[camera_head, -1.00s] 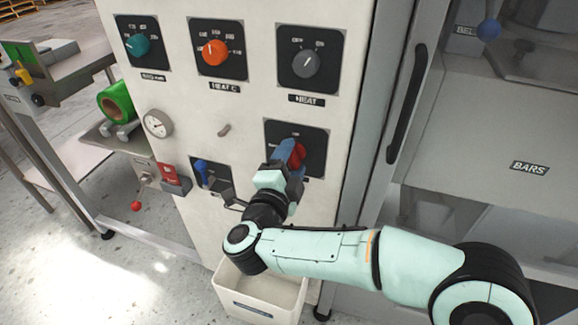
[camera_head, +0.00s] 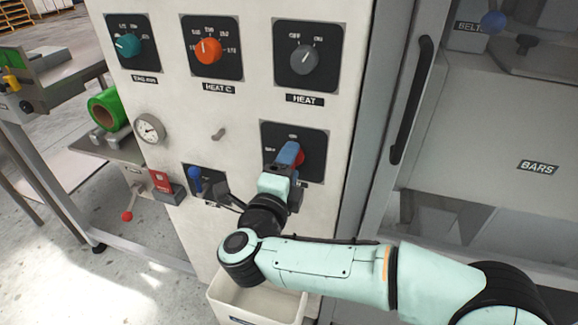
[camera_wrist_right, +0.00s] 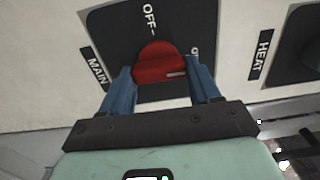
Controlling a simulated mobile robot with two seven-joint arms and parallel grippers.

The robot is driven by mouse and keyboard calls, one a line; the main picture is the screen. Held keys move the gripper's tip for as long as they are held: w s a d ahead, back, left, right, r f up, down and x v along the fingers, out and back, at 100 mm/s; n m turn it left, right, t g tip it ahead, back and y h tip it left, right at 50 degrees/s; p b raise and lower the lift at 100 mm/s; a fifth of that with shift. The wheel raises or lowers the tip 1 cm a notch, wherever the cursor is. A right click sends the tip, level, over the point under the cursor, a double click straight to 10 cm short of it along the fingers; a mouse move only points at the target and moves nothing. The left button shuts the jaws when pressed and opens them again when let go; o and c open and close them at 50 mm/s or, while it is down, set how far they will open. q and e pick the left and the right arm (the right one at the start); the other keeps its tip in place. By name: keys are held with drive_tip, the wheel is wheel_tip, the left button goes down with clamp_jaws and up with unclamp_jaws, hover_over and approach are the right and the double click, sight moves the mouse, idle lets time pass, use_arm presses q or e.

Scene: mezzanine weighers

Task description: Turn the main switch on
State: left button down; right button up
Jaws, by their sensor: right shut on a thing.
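The main switch is a red knob (camera_head: 299,157) on a black plate (camera_head: 318,141), low on the right of the pale panel. My right gripper (camera_wrist_right: 160,78) is shut on the knob, with one blue finger on each side of it in the right wrist view. There the red knob (camera_wrist_right: 158,58) shows a white mark at its lower right, on the side of a partly covered label starting with "O". "OFF" is printed above it and a "MAIN" label (camera_wrist_right: 96,68) is at left. My left gripper is not in view.
Above are the grey heat knob (camera_head: 304,59), the orange heat dial (camera_head: 208,51) and a teal dial (camera_head: 127,45). A blue-handled switch (camera_head: 195,180) and a gauge (camera_head: 148,129) are to the left. A white bin (camera_head: 258,303) stands below my forearm. A black door handle (camera_head: 410,100) is at right.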

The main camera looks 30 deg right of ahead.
drive_tip(key=o, duration=1.1)
drive_tip(key=shift+c, duration=0.2)
drive_tip(key=shift+a, duration=0.1)
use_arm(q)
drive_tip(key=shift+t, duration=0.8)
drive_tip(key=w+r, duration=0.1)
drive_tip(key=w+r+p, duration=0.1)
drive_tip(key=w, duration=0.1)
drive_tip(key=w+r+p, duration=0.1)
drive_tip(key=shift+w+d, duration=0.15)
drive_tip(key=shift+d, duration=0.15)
use_arm(e)
drive_tip(key=v, duration=1.3)
drive_tip(key=shift+s, duration=0.15)
